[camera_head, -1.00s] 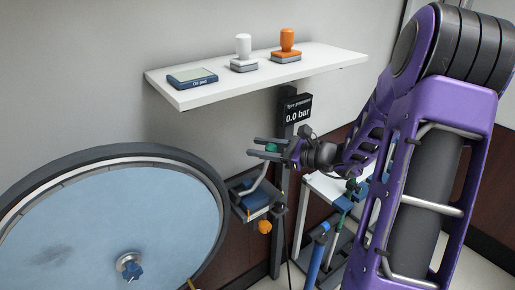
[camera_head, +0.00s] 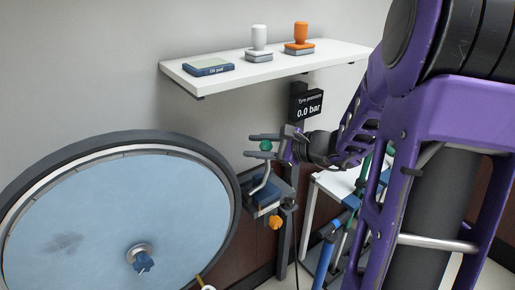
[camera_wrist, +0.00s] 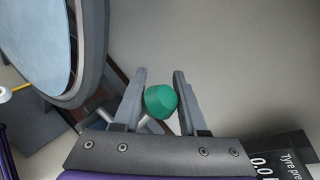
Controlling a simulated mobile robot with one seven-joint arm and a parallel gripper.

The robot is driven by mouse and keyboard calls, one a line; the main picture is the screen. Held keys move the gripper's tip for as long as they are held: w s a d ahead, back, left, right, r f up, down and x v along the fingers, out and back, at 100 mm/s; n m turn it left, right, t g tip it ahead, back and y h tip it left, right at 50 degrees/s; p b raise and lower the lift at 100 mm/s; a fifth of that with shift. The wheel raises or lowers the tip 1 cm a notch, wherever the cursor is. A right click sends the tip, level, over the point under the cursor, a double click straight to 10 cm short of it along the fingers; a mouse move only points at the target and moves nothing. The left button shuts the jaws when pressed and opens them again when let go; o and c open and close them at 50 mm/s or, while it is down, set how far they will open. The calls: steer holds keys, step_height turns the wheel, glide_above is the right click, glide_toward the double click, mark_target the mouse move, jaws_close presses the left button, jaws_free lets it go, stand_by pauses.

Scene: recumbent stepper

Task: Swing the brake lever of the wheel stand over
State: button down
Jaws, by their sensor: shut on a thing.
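The brake lever (camera_head: 261,184) is a bent grey metal rod with a green knob (camera_head: 265,145) on its upper end. It rises from a blue and grey block on the stand, right of the wheel (camera_head: 80,215). My gripper (camera_head: 262,146) reaches in from the right and is shut on the green knob, with one finger on each side. In the wrist view the knob (camera_wrist: 160,102) sits between the two grey fingers, and part of the rod shows below it. The lever's pivot is hard to make out.
A white shelf (camera_head: 215,82) with a blue pad and two stamp-like items hangs above my gripper. A tyre pressure display (camera_head: 306,104) reading 0.0 bar stands on a post behind it. An orange knob (camera_head: 276,222) is below the lever. A small white table (camera_head: 335,182) stands right.

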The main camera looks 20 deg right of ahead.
steer(key=shift+a+f, duration=0.1)
steer(key=shift+a, duration=0.05)
steer(key=shift+c, duration=2.3)
jaws_free()
steer(key=shift+s, duration=0.1)
steer(key=p+v, duration=0.2)
steer(key=v, duration=1.5)
